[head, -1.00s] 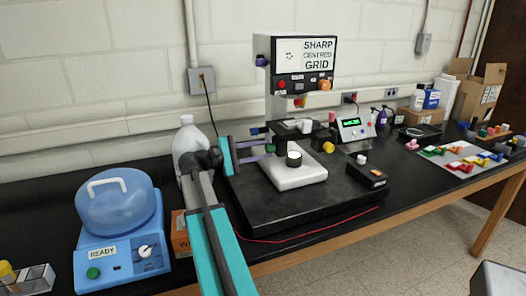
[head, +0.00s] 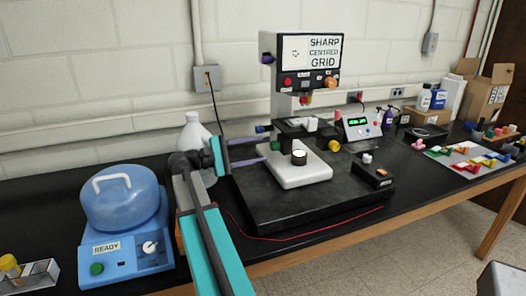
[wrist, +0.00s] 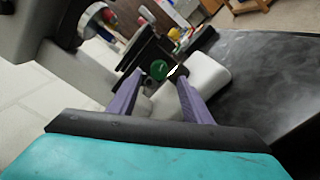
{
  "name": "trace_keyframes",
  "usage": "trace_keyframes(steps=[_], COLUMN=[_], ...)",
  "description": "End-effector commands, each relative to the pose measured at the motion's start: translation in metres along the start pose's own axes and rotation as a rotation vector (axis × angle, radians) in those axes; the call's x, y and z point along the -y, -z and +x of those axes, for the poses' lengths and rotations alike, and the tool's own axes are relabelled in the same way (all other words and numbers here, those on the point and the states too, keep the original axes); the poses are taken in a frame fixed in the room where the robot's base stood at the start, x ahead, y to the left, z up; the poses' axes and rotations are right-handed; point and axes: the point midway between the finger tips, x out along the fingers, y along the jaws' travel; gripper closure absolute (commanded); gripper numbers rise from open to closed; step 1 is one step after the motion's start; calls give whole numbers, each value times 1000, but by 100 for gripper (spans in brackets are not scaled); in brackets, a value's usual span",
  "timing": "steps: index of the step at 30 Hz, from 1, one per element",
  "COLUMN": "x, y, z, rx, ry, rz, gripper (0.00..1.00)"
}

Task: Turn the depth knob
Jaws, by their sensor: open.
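A grey instrument (head: 285,75) stands on a black base, with a screen reading "SHARP CENTRED GRID". Its dark stage carries a green knob (wrist: 159,69), a blue knob (head: 263,128) and a yellow knob (head: 333,146). I cannot read which one is labelled depth. My gripper (head: 266,149) is open and empty at the stage's left side, its purple fingers pointing toward the stage. In the wrist view the green knob shows between and beyond the fingertips of my gripper (wrist: 161,76); whether they touch it I cannot tell.
A white block (head: 300,172) with a small round piece (head: 299,157) sits before the stage. A black box (head: 373,174) is to its right. A blue centrifuge-like device (head: 125,225) and a white bottle (head: 194,135) stand left. A red wire runs along the front.

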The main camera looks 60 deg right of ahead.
Motion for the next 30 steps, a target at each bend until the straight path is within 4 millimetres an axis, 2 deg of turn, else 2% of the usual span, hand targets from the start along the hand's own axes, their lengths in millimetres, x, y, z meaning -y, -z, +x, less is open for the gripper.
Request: trace_keyframes(steps=[3, 9, 30], x=[1, 1, 1], y=[1, 0, 0], z=[-16, -30, -31], rx=[-2, -1, 0], ry=[-1, 0, 1], rz=[0, 0, -1], gripper=[55, 55, 55])
